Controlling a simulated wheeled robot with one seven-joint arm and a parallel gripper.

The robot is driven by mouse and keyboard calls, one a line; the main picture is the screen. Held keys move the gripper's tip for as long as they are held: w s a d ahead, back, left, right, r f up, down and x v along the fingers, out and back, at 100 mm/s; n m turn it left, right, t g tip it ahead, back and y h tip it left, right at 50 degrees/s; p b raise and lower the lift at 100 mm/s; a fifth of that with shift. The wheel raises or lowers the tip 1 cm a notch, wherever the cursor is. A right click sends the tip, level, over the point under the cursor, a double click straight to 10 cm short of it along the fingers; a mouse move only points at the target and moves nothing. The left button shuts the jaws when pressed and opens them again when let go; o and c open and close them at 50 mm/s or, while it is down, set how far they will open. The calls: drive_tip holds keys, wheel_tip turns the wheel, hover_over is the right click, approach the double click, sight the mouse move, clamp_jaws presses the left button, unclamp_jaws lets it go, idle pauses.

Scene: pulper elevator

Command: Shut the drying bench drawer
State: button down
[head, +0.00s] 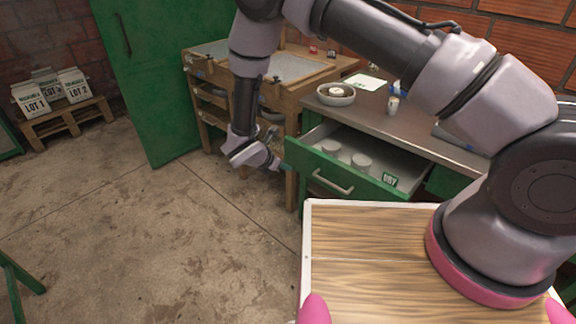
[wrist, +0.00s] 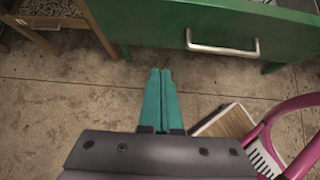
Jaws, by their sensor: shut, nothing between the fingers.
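The drying bench drawer (head: 345,185) is pulled open. Its green front has a silver bar handle (head: 333,182) and a "DRY" label, and white round containers (head: 361,161) lie inside. In the wrist view the drawer front (wrist: 180,18) and handle (wrist: 222,47) show at the top. My gripper (wrist: 160,72) has its teal fingers pressed together, empty, pointing towards the drawer, below and left of the handle and apart from it. In the head view my gripper hangs just left of the drawer front; its fingertips are hard to make out there.
The bench top (head: 420,120) holds a bowl (head: 336,94) and a small white cup (head: 393,105). A wooden rack (head: 215,100) stands left of the bench, near a green door (head: 150,75). A pallet with lot sacks (head: 65,118) is far left.

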sight(309, 168)
drive_tip(key=x, duration=0.3)
drive_tip(key=w+r+x, duration=0.1)
drive_tip(key=x, duration=0.3)
drive_tip(key=d+x, duration=0.1)
drive_tip(key=x, duration=0.2)
drive_tip(key=shift+w+r, duration=0.2)
drive_tip(key=shift+w, duration=0.05)
drive_tip(key=shift+w+d, duration=0.35)
drive_tip(key=shift+w, duration=0.05)
